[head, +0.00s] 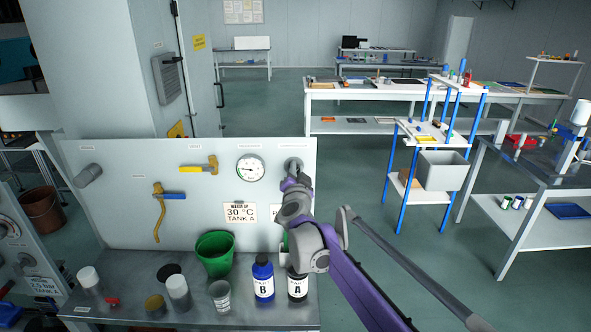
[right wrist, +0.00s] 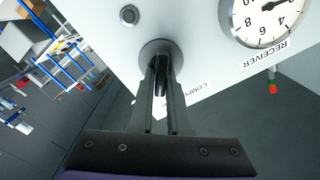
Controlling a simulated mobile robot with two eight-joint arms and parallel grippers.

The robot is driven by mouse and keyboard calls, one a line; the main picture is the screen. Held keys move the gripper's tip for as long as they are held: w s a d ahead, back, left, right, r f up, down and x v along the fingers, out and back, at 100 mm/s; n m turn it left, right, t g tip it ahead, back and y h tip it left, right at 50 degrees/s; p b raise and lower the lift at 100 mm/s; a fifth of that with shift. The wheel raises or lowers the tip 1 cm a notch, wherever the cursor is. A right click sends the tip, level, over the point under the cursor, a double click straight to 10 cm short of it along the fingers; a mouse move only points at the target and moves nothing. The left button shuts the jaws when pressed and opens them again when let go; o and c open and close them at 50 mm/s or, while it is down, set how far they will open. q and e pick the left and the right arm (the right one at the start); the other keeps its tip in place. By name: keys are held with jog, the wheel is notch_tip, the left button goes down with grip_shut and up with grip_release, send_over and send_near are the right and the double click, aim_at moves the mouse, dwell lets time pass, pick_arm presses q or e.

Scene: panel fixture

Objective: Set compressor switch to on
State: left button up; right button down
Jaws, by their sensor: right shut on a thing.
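The compressor switch (head: 293,164) is a round grey rotary switch at the upper right corner of the pale panel (head: 130,215). In the right wrist view, its round base (right wrist: 161,47) shows just beyond my fingertips, and a label starting "COMP" (right wrist: 196,90) is beside it. My right gripper (head: 289,181) reaches the switch from the front. In the right wrist view, its fingers (right wrist: 160,82) are shut on the dark handle of the switch, which they mostly hide. Which position the switch is in cannot be told. My left gripper is not in view.
On the bench below stand a green bucket (head: 215,252), bottle B (head: 263,278), bottle A (head: 297,286), cups and jars. A small round button (right wrist: 129,15) is near the switch.

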jog(key=m, duration=0.3)
jog(key=m+p, duration=0.1)
jog(key=m, duration=0.1)
jog(key=shift+d+f+m, duration=0.2)
jog(key=shift+f+m, duration=0.05)
jog(key=shift+m, duration=0.05)
jog(key=m, duration=0.4)
jog(key=shift+f+m+p, duration=0.25)
jog(key=shift+m+p, duration=0.05)
jog(key=shift+p, duration=0.1)
jog(key=c, duration=0.9)
grip_release()
jog(key=shift+s, duration=0.15)
jog(key=shift+s+b, duration=0.95)
jog(key=shift+s, duration=4.35)
